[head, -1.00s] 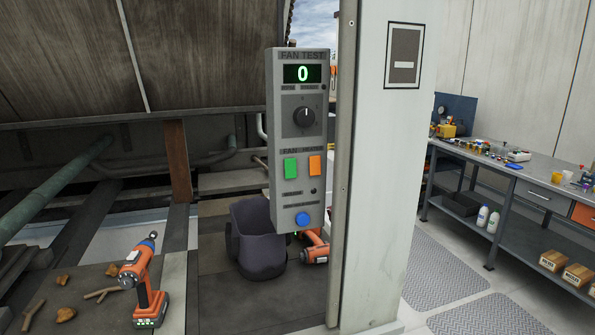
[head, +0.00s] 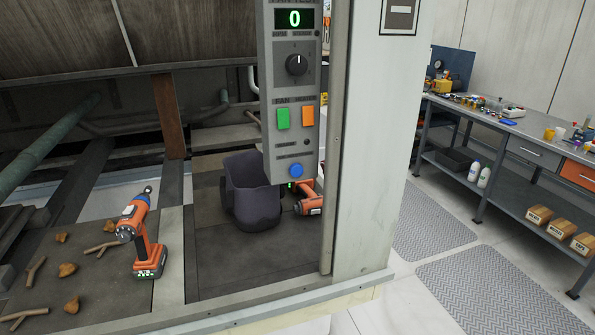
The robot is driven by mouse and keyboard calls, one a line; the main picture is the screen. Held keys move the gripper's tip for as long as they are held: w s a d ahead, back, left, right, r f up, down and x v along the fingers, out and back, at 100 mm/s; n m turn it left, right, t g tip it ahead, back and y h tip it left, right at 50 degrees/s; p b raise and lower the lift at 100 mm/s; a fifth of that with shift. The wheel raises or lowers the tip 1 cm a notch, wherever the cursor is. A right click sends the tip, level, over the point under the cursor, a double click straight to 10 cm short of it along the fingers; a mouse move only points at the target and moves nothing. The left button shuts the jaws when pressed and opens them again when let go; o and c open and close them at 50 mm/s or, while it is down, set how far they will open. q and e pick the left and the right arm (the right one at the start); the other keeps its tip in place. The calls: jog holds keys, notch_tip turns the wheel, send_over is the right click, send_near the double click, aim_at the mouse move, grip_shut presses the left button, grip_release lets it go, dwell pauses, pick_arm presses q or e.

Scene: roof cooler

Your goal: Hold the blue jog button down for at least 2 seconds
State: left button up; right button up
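The blue jog button (head: 296,171) is round and sits at the bottom of the grey fan test panel (head: 269,107). Nothing touches it or covers it. Above it on the panel are a green button (head: 282,118), an orange button (head: 307,116), a black knob (head: 297,65) and a display (head: 294,18) reading 0. The top of the panel is cut off by the frame. Neither of my grippers is in view.
A white post (head: 376,140) stands just right of the panel. An orange drill (head: 139,235) stands at the left among twigs. A workbench (head: 527,140) is at the right.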

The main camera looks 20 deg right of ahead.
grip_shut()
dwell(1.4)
